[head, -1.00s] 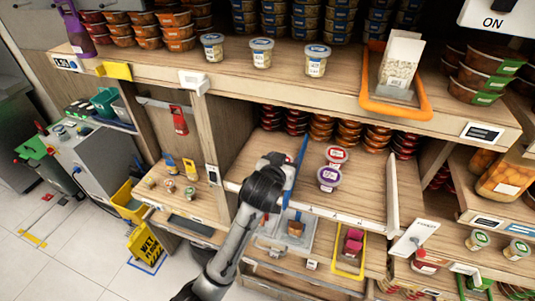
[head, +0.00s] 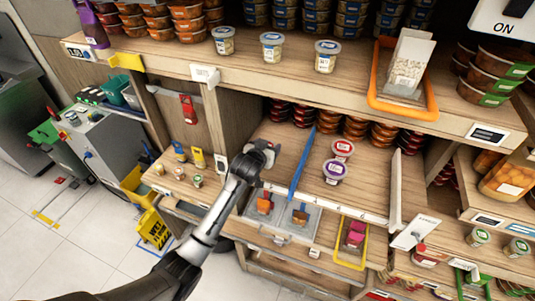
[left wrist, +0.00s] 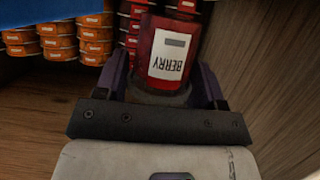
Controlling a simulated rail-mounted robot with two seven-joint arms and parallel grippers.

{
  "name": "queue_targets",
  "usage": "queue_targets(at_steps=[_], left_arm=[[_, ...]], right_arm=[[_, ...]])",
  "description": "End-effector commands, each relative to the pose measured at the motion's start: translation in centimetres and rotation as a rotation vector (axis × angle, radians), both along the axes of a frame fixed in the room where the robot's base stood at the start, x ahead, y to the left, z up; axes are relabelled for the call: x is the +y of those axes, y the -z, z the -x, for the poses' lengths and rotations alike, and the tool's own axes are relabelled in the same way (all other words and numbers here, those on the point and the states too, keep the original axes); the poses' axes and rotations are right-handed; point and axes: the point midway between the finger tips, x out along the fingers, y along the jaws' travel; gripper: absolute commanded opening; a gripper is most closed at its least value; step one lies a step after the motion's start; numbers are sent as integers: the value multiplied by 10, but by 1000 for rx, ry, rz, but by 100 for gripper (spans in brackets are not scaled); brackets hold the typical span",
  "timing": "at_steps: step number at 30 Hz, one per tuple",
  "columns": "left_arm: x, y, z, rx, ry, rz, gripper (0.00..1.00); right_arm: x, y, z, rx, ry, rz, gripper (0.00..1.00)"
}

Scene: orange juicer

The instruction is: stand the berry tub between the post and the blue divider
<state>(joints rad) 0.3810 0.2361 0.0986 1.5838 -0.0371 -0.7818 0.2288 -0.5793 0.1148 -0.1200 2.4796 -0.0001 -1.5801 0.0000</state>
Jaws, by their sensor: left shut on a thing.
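The berry tub (left wrist: 168,50) is red with a white label that reads BERRY upside down in the left wrist view. My left gripper (head: 266,150) is shut on it, one finger on each side. In the head view the tub is mostly hidden by the gripper, at the shelf's front left. The blue divider (head: 301,163) stands on the shelf to the right of the gripper. The wooden post (head: 228,118) is to the left. The gripper is between post and divider; I cannot tell whether the tub touches the shelf. My right gripper is not in view.
Two lidded tubs (head: 338,160) stand right of the divider. Rows of stacked red and orange tubs (head: 322,123) fill the shelf's back. The upper shelf edge (head: 300,92) overhangs. Clear trays (head: 283,215) sit below the front edge.

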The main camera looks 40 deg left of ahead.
Motion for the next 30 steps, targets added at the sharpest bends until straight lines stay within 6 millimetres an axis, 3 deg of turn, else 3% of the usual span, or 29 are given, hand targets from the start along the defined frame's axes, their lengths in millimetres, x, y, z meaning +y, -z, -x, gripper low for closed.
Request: queue_targets(at_steps=[9, 23, 24, 30], left_arm=[[0, 34, 1, 2, 0, 0, 39], [-1, 41, 1, 2, 1, 0, 39], [-1, 41, 1, 2, 1, 0, 65], [-1, 41, 1, 2, 1, 0, 84]], right_arm=[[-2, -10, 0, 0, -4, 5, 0], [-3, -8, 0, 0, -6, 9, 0], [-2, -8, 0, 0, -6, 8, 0], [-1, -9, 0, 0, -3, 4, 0]])
